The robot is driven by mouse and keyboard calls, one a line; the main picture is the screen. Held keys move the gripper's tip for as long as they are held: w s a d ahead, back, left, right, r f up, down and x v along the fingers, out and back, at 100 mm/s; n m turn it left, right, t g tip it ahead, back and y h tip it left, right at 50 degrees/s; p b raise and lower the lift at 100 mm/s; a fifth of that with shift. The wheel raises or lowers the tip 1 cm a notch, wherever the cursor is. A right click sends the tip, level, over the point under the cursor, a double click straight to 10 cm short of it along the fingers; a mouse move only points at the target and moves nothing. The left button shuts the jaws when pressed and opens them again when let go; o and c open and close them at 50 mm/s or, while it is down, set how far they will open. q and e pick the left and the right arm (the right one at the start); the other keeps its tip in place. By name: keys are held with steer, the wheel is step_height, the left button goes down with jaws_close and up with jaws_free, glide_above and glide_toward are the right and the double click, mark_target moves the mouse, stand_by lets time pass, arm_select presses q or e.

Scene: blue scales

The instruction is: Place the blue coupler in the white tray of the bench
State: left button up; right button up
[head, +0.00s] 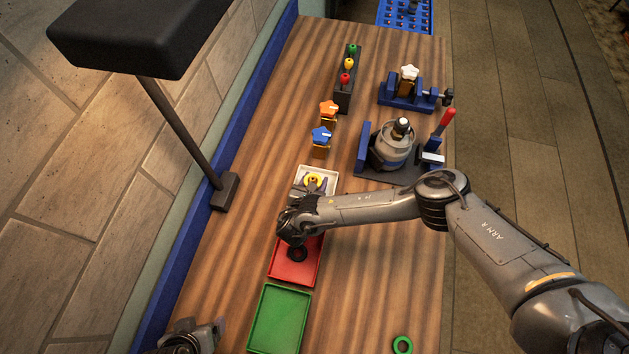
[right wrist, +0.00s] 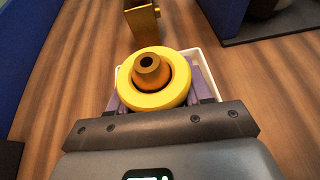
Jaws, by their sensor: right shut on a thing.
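The white tray (head: 331,172) is on the bench (head: 250,150), and its rim shows in the right wrist view (right wrist: 207,66). My right gripper (head: 313,188) is over the tray, shut on a yellow ring-shaped piece with an orange centre (right wrist: 152,98). The purple fingers flank this piece; whether it touches the tray floor is hidden.
A red tray (head: 290,272) holding a black round piece and a green tray (head: 278,318) lie nearer.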

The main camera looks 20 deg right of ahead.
steer(key=o, duration=1.2)
steer(key=shift+f, duration=0.1)
steer(key=shift+s+a+r, duration=0.15)
steer(key=shift+r, duration=0.15)
steer(key=p+v, duration=0.7)
steer(key=v, duration=0.3)
steer(key=shift+s+a+r, duration=0.1)
steer(key=shift+s+r, duration=0.05)
steer(key=shift+r, duration=0.05)
steer(key=shift+s+a+r, duration=0.1)
steer(key=shift+s+a, duration=0.25)
steer(key=shift+s, duration=0.1)
